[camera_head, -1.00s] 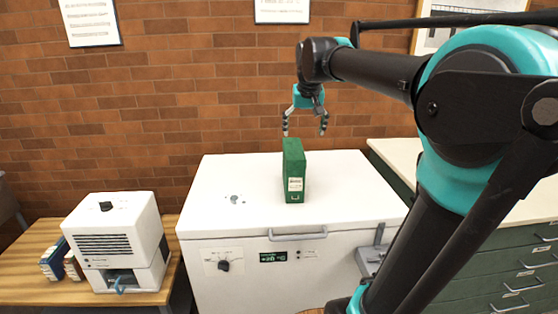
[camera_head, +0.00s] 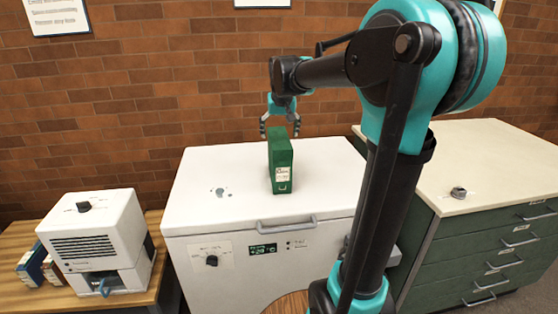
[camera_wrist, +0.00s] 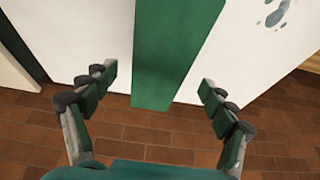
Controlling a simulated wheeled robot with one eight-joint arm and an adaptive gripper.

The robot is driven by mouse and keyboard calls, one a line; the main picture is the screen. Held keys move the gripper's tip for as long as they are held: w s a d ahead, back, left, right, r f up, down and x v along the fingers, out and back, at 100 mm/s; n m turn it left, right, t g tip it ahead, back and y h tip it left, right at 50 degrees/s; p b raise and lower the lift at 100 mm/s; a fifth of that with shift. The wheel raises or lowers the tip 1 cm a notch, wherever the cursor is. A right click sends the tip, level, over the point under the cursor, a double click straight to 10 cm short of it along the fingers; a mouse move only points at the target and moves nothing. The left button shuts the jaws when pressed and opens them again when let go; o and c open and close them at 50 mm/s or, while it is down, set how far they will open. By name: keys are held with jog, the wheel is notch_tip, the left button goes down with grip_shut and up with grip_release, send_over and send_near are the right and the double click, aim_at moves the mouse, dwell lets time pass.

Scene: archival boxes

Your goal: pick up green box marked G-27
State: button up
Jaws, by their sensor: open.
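The green box (camera_head: 281,163) stands upright on the white chest freezer in the head view, with a pale label on its front face; the label's text is too small to read. My gripper (camera_head: 279,130) is open and empty, just above and behind the top of the box. In the wrist view, the green box (camera_wrist: 172,50) runs down between the two spread fingers of my gripper (camera_wrist: 158,90), with clear gaps on both sides. Nothing shows the fingers touching it.
The white freezer (camera_head: 225,215) has water-like spots on its lid, left of the box. A white machine (camera_head: 100,240) and small blue and brown boxes (camera_head: 32,265) stand on a wooden table at left. A green drawer cabinet (camera_head: 480,250) is at right, with a small metal object (camera_head: 458,193) on top.

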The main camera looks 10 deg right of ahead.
aim_at(279, 138)
jog(key=shift+x, duration=2.7)
jog(key=shift+f, duration=0.3)
grip_shut()
